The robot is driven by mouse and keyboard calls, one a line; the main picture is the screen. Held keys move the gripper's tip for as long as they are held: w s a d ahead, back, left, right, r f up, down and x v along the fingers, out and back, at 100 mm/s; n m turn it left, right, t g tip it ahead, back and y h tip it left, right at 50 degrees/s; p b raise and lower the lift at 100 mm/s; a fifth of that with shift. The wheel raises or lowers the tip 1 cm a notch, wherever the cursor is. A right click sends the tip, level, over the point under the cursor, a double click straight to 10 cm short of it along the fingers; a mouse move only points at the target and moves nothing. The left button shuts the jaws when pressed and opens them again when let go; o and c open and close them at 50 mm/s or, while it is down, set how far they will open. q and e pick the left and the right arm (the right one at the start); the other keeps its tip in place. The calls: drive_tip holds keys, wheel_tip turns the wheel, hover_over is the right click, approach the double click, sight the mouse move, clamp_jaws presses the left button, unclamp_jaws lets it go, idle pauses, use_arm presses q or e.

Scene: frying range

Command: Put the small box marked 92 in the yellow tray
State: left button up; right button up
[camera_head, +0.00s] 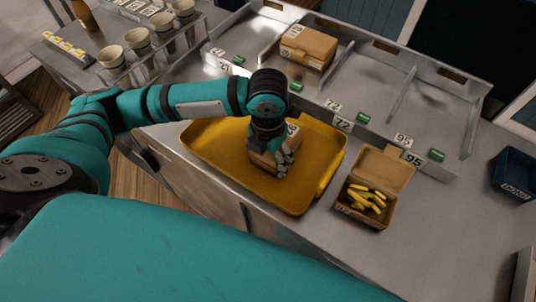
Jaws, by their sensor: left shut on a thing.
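The yellow tray (330,150) lies on the steel counter in the middle of the view. My left gripper (281,160) is over the tray, pointing down, and is shut on a small brown closed box (261,161). The box is within the tray's outline, at or just above its floor; I cannot tell if it touches. A white label shows on the box's far right side, partly hidden by the gripper, and its number is not readable. My right gripper is not in view.
An open brown box (386,172) with yellow fries stands right of the tray. A closed brown box (308,47) sits in a back compartment of the divided steel rack (375,75). A dark blue bin (515,174) is far right. Paper cups (138,40) stand at the upper left.

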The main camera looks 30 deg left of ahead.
use_arm(q)
drive_tip(key=shift+f, duration=0.1)
drive_tip(key=o, duration=1.3)
wheel_tip(320, 180, up, 12)
drive_tip(key=shift+r+b, duration=0.15)
drive_tip(key=shift+b, duration=0.6)
